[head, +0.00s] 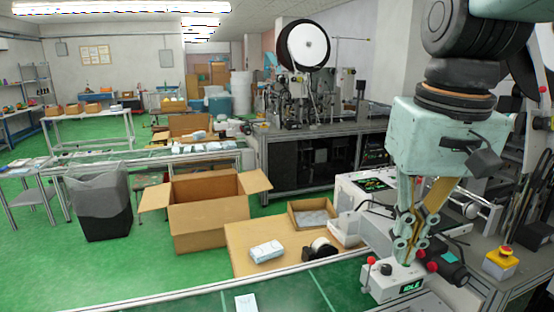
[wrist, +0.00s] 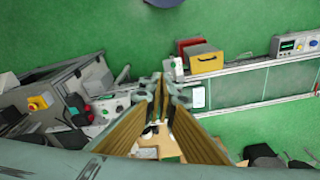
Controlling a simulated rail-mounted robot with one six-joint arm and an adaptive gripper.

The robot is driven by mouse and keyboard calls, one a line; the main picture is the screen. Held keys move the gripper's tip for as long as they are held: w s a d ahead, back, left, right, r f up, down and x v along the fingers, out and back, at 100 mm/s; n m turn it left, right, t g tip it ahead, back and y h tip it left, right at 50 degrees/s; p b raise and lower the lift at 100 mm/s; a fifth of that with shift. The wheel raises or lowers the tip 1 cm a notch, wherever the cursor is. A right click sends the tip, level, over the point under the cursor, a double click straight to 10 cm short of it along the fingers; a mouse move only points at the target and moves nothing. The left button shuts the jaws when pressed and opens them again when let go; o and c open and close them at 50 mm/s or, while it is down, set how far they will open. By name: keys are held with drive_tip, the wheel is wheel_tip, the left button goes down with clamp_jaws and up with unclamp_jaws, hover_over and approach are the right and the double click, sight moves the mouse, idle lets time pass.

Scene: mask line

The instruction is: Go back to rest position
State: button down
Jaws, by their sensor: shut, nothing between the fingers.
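My gripper (head: 408,250) hangs pointing down at the right of the head view, above the machine by the green conveyor. Its fingers are together with nothing between them. In the wrist view the closed fingertips (wrist: 163,85) meet near the middle of the picture. A small control box with a lit display (head: 396,282) stands just below the gripper in the head view. I cannot tell the exact gap between the fingertips and the box.
A wooden table (head: 240,236) carries a mask pack (head: 266,251) and a shallow cardboard tray (head: 312,214). An open cardboard box (head: 208,218) stands behind it. A yellow-and-red emergency stop (head: 501,260) is at the right.

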drive_tip(key=s+f+t, duration=0.2)
drive_tip(key=s, duration=1.2)
drive_tip(key=shift+f, duration=0.2)
drive_tip(key=c, duration=3.4)
unclamp_jaws()
